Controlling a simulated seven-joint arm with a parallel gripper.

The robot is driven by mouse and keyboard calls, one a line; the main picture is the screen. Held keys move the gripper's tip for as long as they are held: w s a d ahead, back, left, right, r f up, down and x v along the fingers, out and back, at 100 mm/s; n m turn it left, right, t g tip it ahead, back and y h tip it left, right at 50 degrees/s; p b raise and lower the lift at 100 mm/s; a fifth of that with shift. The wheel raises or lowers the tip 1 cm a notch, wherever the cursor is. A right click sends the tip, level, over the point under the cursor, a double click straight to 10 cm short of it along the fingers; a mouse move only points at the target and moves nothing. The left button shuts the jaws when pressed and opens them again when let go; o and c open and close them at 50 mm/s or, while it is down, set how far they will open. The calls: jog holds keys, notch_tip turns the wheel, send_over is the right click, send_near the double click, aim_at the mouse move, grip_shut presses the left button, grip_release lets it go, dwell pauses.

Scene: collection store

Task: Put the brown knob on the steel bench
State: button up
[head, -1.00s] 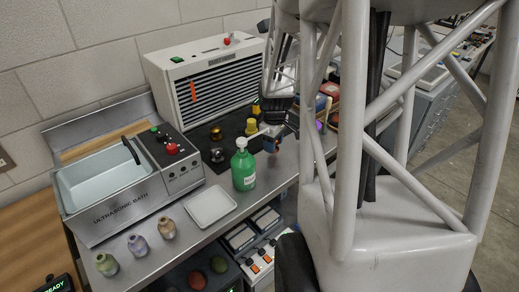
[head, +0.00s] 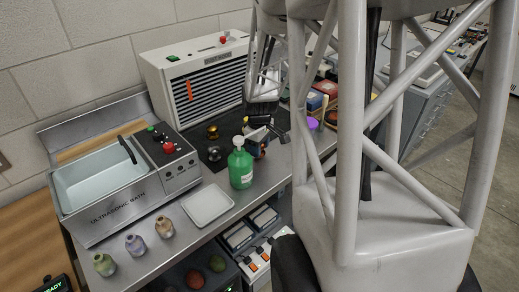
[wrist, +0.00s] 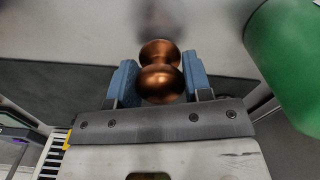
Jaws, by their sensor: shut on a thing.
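The brown knob (wrist: 160,82), a shiny copper-brown double-bulged piece, sits between the two blue fingers of my gripper (wrist: 158,84) in the wrist view. My gripper is shut on it. In the head view my gripper (head: 262,143) is low over the steel bench (head: 268,172), just behind the green bottle (head: 241,168); the knob cannot be made out clearly there. The grey bench surface (wrist: 222,42) lies below the knob in the wrist view, with a blurred reflection. I cannot tell whether the knob touches it.
The green bottle (wrist: 295,55) is close on the right in the wrist view. A dark mat with a brass knob (head: 212,132) and a dark knob (head: 214,154) lies left of my gripper. A white tray (head: 208,221), small bottles (head: 164,227) and the ultrasonic bath (head: 95,185) stand farther left.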

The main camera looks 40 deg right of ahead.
jog(key=shift+f, duration=0.6)
jog(key=shift+f, duration=0.1)
jog(key=o, duration=1)
jog(key=shift+o, duration=0.2)
notch_tip(320, 180, up, 12)
jog(key=shift+r, duration=0.25)
jog(key=shift+f, duration=0.1)
dwell(0.3)
